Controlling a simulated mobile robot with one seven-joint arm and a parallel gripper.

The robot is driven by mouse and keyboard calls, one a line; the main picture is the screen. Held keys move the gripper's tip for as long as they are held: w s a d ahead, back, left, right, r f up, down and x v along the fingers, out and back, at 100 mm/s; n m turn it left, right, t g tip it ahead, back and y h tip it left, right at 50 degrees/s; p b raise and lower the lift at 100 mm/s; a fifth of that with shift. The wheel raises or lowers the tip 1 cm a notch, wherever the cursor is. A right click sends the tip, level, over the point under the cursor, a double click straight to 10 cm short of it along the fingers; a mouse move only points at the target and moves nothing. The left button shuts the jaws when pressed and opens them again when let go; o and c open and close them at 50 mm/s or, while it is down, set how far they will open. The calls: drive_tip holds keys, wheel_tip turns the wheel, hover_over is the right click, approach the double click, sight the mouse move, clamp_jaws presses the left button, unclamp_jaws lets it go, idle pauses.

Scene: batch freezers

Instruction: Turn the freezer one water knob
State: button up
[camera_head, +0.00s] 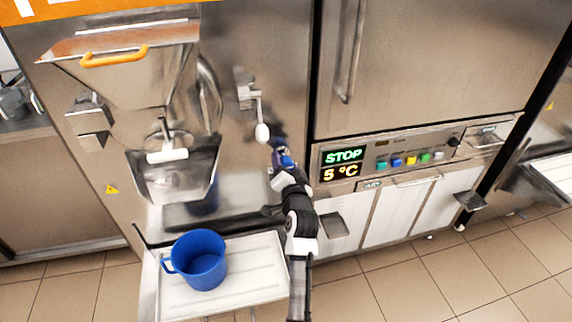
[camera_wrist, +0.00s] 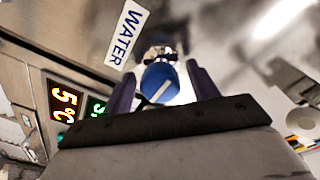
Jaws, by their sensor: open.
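The water knob (camera_wrist: 160,84) is a round blue knob with a pale bar across its face, beside a white WATER label (camera_wrist: 126,31) in the wrist view. My gripper (camera_wrist: 162,74) is open, with one finger on each side of the knob. I cannot tell whether the fingers touch it. In the head view, my gripper (camera_head: 281,158) reaches the steel front of the left freezer (camera_head: 285,60), just below and right of a white-tipped lever (camera_head: 262,132). My gripper and wrist mostly hide the knob there.
A blue jug (camera_head: 200,262) stands on the white tray (camera_head: 255,272) left of my arm. A control panel (camera_head: 400,152) reading STOP and 5 °C is close on the right. The dispensing spout with a white handle (camera_head: 167,155) is on the left. Tiled floor is clear at lower right.

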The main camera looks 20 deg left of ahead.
drive_tip(key=c, duration=1)
drive_tip(key=shift+f+n+b, duration=0.15)
drive_tip(key=shift+n+b, duration=0.15)
drive_tip(key=shift+b, duration=0.05)
drive_tip(key=shift+f+n+b, duration=0.1)
drive_tip(key=shift+n+b, duration=0.8)
drive_tip(key=shift+b, duration=0.15)
drive_tip(key=n+b, duration=0.3)
drive_tip(key=shift+d+n+b, duration=0.1)
drive_tip(key=shift+n+b, duration=0.2)
drive_tip(key=n+b, duration=0.4)
drive_tip(key=shift+y, duration=0.4)
drive_tip(key=shift+n+b, duration=0.85)
drive_tip(key=shift+n, duration=0.45)
drive_tip(key=shift+r, duration=0.2)
